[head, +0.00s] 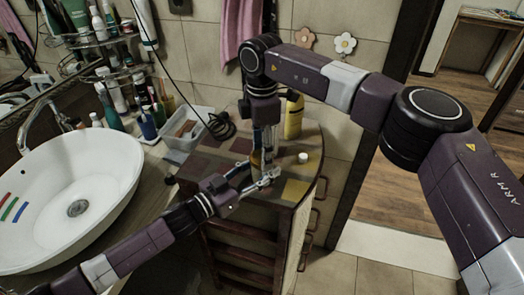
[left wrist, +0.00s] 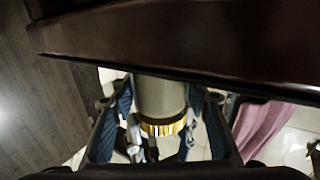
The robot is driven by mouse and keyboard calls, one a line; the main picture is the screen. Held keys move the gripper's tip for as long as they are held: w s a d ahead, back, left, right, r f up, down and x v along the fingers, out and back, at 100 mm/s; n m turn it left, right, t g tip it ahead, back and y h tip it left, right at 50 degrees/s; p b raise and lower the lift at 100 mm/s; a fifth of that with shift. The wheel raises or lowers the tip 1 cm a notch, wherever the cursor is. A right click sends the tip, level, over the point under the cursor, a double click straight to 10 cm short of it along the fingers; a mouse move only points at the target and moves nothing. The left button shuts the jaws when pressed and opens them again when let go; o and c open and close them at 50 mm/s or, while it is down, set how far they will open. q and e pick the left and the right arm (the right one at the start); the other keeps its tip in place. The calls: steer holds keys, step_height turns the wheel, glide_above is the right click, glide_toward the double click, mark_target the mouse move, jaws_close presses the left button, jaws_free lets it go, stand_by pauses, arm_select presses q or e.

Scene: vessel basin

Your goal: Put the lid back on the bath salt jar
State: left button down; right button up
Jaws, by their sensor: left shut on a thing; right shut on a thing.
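The bath salt jar (left wrist: 158,98) is a pale grey cylinder between the blue-padded fingers of my left gripper (left wrist: 160,112) in the left wrist view. A gold band (left wrist: 163,127), which looks like the lid, is at its end; I cannot tell whether it is seated. In the head view my left gripper (head: 264,180) reaches in from the left over the cabinet top, shut on the jar, which is mostly hidden by the grippers. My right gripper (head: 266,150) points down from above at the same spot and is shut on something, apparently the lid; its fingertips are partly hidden.
A yellow bottle (head: 293,116) stands behind the grippers on the cabinet top (head: 225,165). A small white round object (head: 303,157) is to their right. A white basin (head: 60,195), a clear bin (head: 187,125) and several bottles are to the left.

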steer(key=m, duration=0.9)
steer(key=o, duration=0.8)
steer(key=shift+c, duration=0.2)
steer(key=shift+s+r, duration=0.1)
steer(key=shift+r, duration=2.2)
steer(key=shift+c, duration=0.5)
